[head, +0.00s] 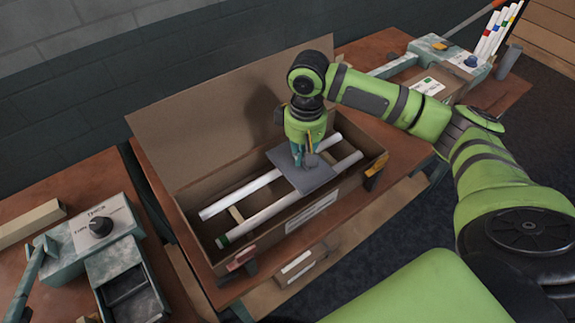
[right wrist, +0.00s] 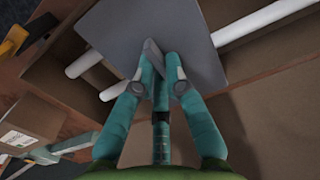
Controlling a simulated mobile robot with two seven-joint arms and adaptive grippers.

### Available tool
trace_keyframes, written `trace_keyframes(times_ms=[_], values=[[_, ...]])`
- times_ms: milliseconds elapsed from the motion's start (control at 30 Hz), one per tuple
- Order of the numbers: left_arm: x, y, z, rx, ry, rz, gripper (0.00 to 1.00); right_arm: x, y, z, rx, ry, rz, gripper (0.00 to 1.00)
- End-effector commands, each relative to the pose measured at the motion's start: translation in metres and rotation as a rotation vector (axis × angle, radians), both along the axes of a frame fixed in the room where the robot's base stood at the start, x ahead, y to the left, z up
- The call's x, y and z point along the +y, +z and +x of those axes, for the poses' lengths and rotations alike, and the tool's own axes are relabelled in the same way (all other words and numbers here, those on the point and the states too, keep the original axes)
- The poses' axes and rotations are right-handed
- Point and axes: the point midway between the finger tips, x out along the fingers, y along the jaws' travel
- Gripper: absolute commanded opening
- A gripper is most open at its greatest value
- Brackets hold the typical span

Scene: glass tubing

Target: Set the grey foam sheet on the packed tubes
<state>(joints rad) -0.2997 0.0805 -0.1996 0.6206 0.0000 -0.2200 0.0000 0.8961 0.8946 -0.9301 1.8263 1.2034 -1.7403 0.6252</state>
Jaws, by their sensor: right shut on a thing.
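The grey foam sheet (head: 312,178) is over the right part of the open cardboard box, above two white tubes. One tube (head: 232,198) lies toward the back of the box and the other tube (head: 262,218) toward the front, with a green band at its left end. My right gripper (head: 307,160) points down and is shut on a raised grey piece at the middle of the sheet. In the right wrist view the sheet (right wrist: 118,32) fills the space beyond the fingertips (right wrist: 158,62). I cannot tell whether the sheet touches the tubes. My left gripper is not in view.
The cardboard box (head: 178,190) has its lid raised at the back, and clamps (head: 375,172) sit at its front edge. A dial unit (head: 100,225) is on the left bench. Another device (head: 440,50) and upright tubes (head: 492,35) are at the back right.

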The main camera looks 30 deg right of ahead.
Motion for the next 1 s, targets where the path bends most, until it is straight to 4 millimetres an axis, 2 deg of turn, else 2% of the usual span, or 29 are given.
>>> trace_keyframes(times_ms=[100, 233, 333, 600, 967, 1000], values=[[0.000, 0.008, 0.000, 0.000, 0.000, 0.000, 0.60, 0.019, -0.010, 0.011, 0.001, 0.000, 0.001, 0.00], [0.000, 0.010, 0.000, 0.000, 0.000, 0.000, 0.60, 0.029, -0.019, 0.017, 0.000, -0.002, -0.001, 0.00], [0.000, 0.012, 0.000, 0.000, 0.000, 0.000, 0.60, 0.030, -0.025, 0.018, 0.001, -0.003, -0.002, 0.00], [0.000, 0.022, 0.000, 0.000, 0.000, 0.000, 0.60, 0.030, -0.059, 0.017, 0.000, -0.001, -0.002, 0.00], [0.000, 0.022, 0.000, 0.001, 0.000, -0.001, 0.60, 0.030, -0.064, 0.017, 0.000, -0.002, -0.002, 0.00], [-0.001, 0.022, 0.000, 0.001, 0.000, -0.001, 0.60, 0.030, -0.064, 0.017, -0.001, -0.002, -0.003, 0.17]])
